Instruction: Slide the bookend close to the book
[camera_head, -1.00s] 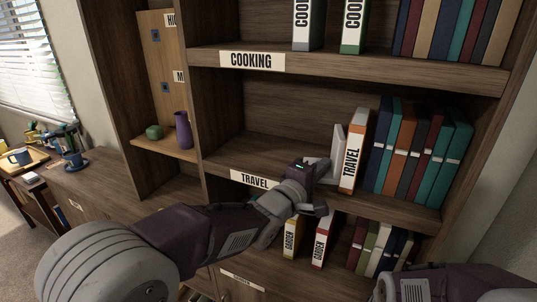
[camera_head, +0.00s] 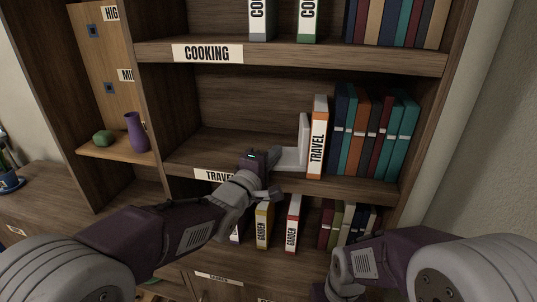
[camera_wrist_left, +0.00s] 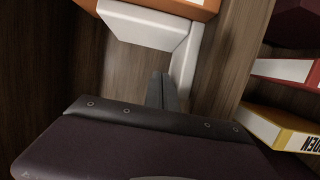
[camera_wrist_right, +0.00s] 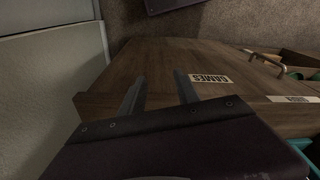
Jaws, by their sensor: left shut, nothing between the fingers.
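The white L-shaped bookend (camera_head: 303,141) stands upright on the middle shelf, just left of the orange-and-white TRAVEL book (camera_head: 317,137). Its base plate lies flat toward my left gripper. In the left wrist view the bookend (camera_wrist_left: 146,26) is right beside the orange book (camera_wrist_left: 196,4); whether they touch is unclear. My left gripper (camera_head: 271,165) is shut and empty, left of the upright plate and over or beside the base; contact cannot be told. Its fingertips (camera_wrist_left: 163,77) point toward the bookend. My right gripper (camera_wrist_right: 156,84) is open and empty, low and away from the shelf.
Several coloured books (camera_head: 375,135) stand right of the TRAVEL book. The shelf left of the bookend is bare. GARDEN books (camera_head: 264,226) stand on the shelf below. The COOKING shelf edge (camera_head: 300,60) runs above. A purple vase (camera_head: 137,132) stands in the side compartment.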

